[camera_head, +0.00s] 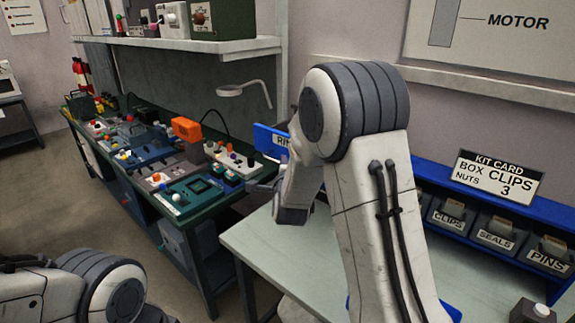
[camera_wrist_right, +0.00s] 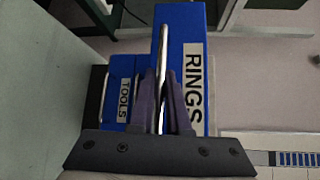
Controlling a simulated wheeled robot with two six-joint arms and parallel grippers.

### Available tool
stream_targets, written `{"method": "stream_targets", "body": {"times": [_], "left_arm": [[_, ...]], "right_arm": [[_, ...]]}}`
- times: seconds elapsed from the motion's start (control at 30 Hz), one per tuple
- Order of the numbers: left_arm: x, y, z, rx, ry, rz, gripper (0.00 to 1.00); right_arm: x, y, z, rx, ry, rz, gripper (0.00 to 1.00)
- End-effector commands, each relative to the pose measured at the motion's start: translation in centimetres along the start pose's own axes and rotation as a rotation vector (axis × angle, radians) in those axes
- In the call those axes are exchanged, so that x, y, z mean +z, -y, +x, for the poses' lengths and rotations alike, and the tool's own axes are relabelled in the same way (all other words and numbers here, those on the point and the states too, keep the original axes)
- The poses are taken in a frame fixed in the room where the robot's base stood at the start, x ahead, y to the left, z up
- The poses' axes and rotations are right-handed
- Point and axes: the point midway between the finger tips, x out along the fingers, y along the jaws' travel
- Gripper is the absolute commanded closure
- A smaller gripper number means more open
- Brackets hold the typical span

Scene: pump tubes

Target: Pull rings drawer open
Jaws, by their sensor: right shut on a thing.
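The blue rings drawer (camera_head: 266,139) shows left of my right arm in the head view, with its label partly hidden by the arm. In the right wrist view the rings drawer front (camera_wrist_right: 194,28) carries a white RINGS label and looks larger and nearer than the blue TOOLS drawer (camera_wrist_right: 122,66) beside it. My right gripper (camera_wrist_right: 162,82) is shut on the silver handle (camera_wrist_right: 163,50), with a dark finger on each side of it. The drawer's inside is hidden, and I cannot tell how far it is open. My left gripper is out of view.
A pale table (camera_head: 275,240) lies under my right arm. A blue rack (camera_head: 480,247) with clips, seals and pins bins and a kit card (camera_head: 499,178) stands at right. A cluttered workbench (camera_head: 185,255) with an orange box (camera_head: 187,129) is at left.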

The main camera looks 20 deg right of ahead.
Motion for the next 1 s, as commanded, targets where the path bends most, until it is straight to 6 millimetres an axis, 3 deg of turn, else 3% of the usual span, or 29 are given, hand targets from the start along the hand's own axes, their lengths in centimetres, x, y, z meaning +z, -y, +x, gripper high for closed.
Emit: {"method": "stream_targets", "body": {"times": [0.1,0.13,0.2,0.63,1.0], "left_arm": [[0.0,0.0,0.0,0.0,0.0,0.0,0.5],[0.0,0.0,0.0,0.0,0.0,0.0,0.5],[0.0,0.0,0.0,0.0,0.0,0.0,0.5],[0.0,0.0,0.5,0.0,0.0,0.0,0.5],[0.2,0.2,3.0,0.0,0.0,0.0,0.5]], "right_arm": [[0.5,0.0,0.1,0.0,0.015,-0.005,1.0],[0.5,0.0,0.1,0.0,0.015,-0.005,0.74],[0.4,0.0,0.1,-0.001,0.013,-0.004,0.56],[-0.1,0.1,-0.8,-0.005,0.005,-0.001,0.56],[0.0,-0.1,-7.9,-0.005,0.01,-0.002,0.56]]}}
